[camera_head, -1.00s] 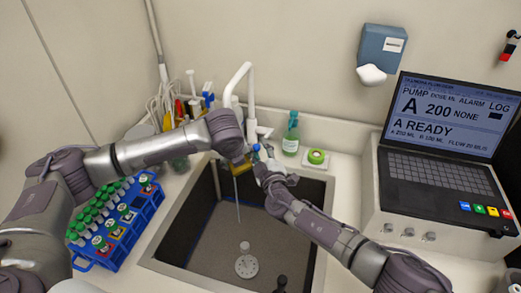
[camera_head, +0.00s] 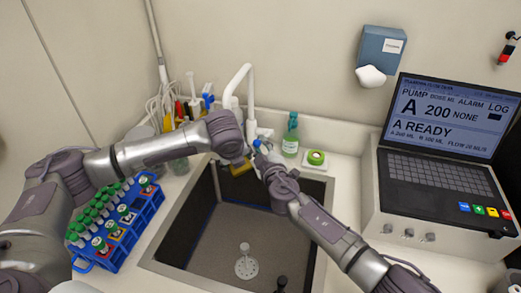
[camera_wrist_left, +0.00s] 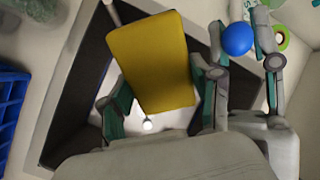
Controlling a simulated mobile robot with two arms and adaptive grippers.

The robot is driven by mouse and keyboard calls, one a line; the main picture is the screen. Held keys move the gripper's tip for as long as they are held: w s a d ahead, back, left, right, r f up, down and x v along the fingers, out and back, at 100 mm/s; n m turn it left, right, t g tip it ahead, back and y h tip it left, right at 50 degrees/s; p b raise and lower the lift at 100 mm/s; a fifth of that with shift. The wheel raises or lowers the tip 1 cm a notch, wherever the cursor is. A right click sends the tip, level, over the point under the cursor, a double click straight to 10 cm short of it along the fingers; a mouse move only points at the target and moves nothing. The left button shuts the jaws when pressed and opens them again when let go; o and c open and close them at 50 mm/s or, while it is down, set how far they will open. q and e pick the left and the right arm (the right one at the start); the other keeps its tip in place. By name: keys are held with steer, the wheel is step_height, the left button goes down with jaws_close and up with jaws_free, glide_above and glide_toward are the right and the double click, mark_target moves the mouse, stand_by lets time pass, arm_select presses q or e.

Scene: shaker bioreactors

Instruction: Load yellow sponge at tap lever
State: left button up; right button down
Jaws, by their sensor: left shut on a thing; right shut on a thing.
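The yellow sponge (camera_head: 241,169) is held by my left gripper (camera_head: 238,158) over the back of the sink, under the white tap (camera_head: 236,84). In the left wrist view the sponge (camera_wrist_left: 150,60) stands out between the two fingers of my left gripper (camera_wrist_left: 162,100). My right gripper (camera_head: 262,152) is shut at the tap lever, whose blue end (camera_head: 257,143) shows at its fingertips. The blue end (camera_wrist_left: 237,38) also shows between the right fingers in the left wrist view. The fingers hide the rest of the lever.
The dark sink basin (camera_head: 205,235) lies below, with a round drain (camera_head: 246,267). A blue tube rack (camera_head: 125,235) stands to its left. A green bottle (camera_head: 290,138) and green tape roll (camera_head: 316,158) are behind right, near the pump console (camera_head: 415,215).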

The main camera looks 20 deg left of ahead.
steer(key=shift+w+r+g, duration=0.3)
steer(key=shift+w+r, duration=0.05)
steer(key=shift+r, duration=0.35)
steer(key=c, duration=1.2)
jaws_free()
steer(key=shift+r, duration=0.1)
steer(key=shift+s, duration=0.1)
steer(key=v, duration=1.1)
steer(key=shift+s+d, duration=0.2)
steer(key=shift+s, duration=0.15)
steer(key=shift+r, duration=0.15)
